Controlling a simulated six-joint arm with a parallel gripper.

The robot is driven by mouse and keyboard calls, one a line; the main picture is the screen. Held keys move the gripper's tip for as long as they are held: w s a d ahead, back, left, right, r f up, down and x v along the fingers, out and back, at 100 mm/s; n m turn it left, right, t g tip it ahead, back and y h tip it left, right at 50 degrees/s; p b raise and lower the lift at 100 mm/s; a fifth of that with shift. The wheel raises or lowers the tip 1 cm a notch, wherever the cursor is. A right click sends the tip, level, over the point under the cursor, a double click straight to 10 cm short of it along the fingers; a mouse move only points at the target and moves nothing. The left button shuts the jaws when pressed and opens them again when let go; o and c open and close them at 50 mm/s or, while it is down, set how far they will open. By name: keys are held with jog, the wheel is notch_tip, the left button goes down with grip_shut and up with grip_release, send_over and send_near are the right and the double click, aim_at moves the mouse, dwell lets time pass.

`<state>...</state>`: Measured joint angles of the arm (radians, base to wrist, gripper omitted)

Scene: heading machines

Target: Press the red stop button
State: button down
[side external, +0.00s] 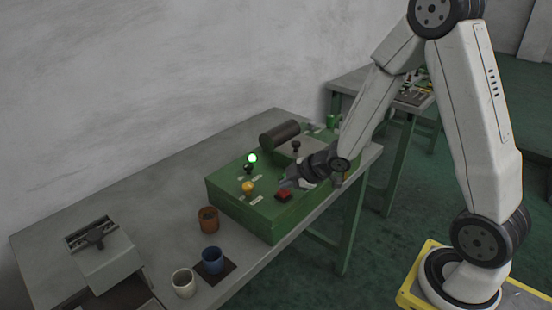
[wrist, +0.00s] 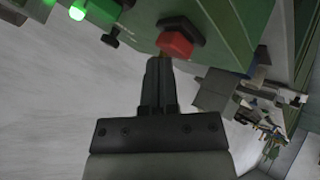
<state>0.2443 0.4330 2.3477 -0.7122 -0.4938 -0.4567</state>
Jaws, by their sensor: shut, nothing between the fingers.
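The red stop button (side external: 283,196) sits on the top of a green machine box (side external: 240,215), near its front right edge. In the wrist view the red button (wrist: 175,44) shows on a dark base just beyond my fingertips. My gripper (side external: 285,184) is shut and empty, coming in from the right, with its tips close to the button. In the wrist view the closed fingers (wrist: 158,62) point toward the button. I cannot tell whether they touch it.
A lit green lamp (side external: 252,158), a yellow knob (side external: 248,187) and a dark lever (side external: 296,147) stand on the box. Brown (side external: 208,219), blue (side external: 212,259) and white (side external: 183,282) cups stand at the front left. A grey device (side external: 100,255) is farther left. Bare table (side external: 150,205) lies left of the box.

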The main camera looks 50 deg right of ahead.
aim_at(287, 192)
jog(key=shift+f, duration=0.45)
dwell(0.6)
jog(key=shift+r, duration=0.15)
dwell(0.3)
jog(key=shift+r, duration=0.85)
jog(key=shift+r, duration=0.1)
jog(key=shift+r, duration=2.4)
jog(key=s+a+f+m+g+h, duration=0.1)
jog(key=s+a+m+g, duration=0.1)
jog(key=s+m, duration=0.3)
jog(key=s+a+f+m+g+h, duration=0.1)
jog(key=s+a+f+m+g, duration=0.1)
jog(key=s+m, duration=0.4)
jog(key=s+a+g, duration=0.1)
jog(key=s+g, duration=0.1)
jog(key=s, duration=0.1)
